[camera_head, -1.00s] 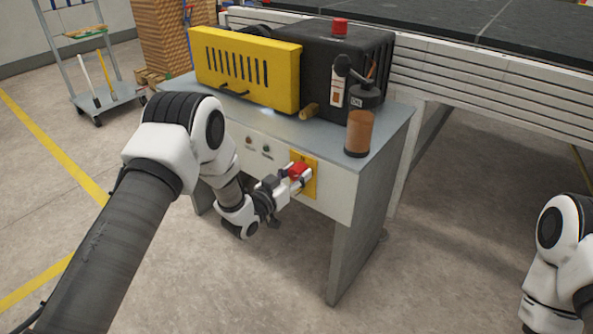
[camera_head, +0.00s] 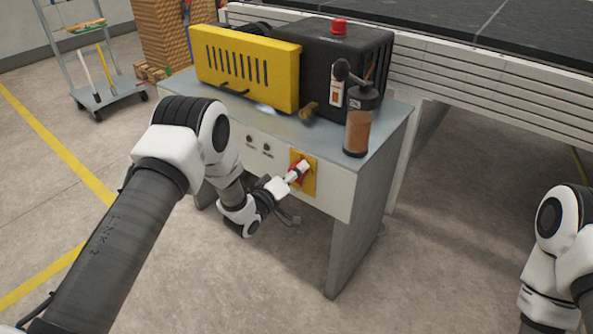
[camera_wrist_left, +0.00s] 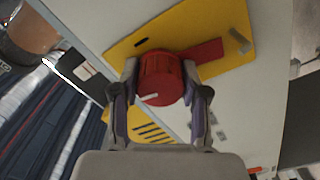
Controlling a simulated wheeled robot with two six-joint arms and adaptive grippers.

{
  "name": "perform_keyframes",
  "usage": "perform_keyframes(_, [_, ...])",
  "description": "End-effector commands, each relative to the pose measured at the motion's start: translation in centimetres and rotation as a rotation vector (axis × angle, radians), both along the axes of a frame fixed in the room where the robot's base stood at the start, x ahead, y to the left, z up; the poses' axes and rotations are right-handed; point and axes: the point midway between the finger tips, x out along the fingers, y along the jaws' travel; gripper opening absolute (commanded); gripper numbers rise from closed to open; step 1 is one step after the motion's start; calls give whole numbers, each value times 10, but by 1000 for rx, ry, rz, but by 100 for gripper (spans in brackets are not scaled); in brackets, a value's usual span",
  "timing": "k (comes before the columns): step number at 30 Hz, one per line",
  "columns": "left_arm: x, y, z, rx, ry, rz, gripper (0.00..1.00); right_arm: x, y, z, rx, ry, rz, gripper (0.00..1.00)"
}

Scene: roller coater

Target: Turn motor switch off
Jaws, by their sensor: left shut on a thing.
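The red motor switch (camera_head: 297,178) sits on a yellow plate (camera_head: 309,186) on the front panel of the grey machine stand. In the left wrist view the round red knob (camera_wrist_left: 160,78) lies between my two fingers, with a white mark on its lower rim. A red bar (camera_wrist_left: 208,51) sticks out beside it over the yellow plate (camera_wrist_left: 225,20). My left gripper (camera_head: 301,169) is shut on the knob and also shows in the wrist view (camera_wrist_left: 160,92). In the head view its fingers hide part of the switch. My right gripper is out of view.
Two small panel lamps (camera_head: 258,143) are left of the switch. On top stand a yellow slotted cover (camera_head: 247,70), a black housing (camera_head: 315,52) with a red button (camera_head: 339,27), and a brown cylinder (camera_head: 358,134). Open floor lies in front of the stand.

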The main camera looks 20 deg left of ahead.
Motion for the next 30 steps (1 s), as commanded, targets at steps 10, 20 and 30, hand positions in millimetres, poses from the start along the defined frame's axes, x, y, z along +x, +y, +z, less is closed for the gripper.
perform_keyframes(10, [0,0,-1,-128,48,0,10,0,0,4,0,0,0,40])
perform_keyframes(20, [0,0,-1,-146,55,0,10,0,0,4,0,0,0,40])
perform_keyframes(30, [0,0,-1,-145,54,1,70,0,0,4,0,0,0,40])
